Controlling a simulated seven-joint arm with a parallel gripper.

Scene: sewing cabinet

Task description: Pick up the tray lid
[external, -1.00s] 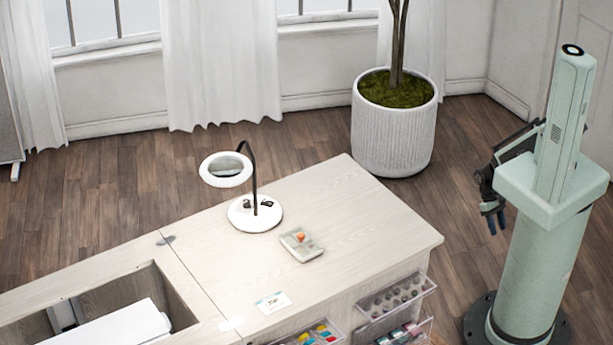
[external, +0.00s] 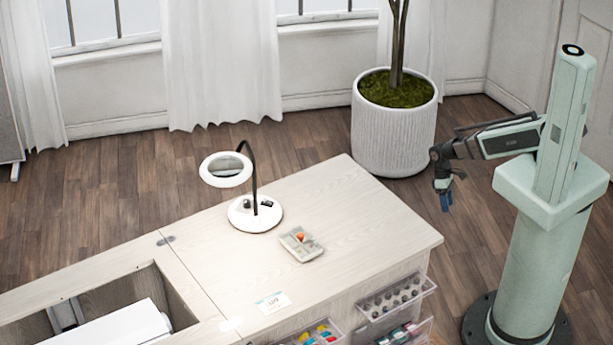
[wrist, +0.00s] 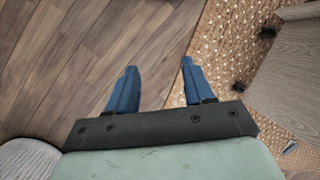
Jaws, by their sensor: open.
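A small pale compartment tray (external: 301,244) lies on the light wooden cabinet top, with a small orange-red piece on it. At this size I cannot tell whether that piece is a knob on a lid or whether a lid covers the tray. My gripper (external: 446,201) hangs pointing down beyond the cabinet's right edge, above the floor and well apart from the tray. In the wrist view my gripper (wrist: 158,75) shows two blue fingers spread apart with nothing between them. The tray is out of the wrist view.
A white magnifier lamp (external: 255,212) stands left of the tray. A small card (external: 273,302) lies near the cabinet's front edge. Clear drawers (external: 398,297) with spools stick out at the front. A large white planter (external: 394,135) stands behind. The cabinet top's right part (external: 370,230) is clear.

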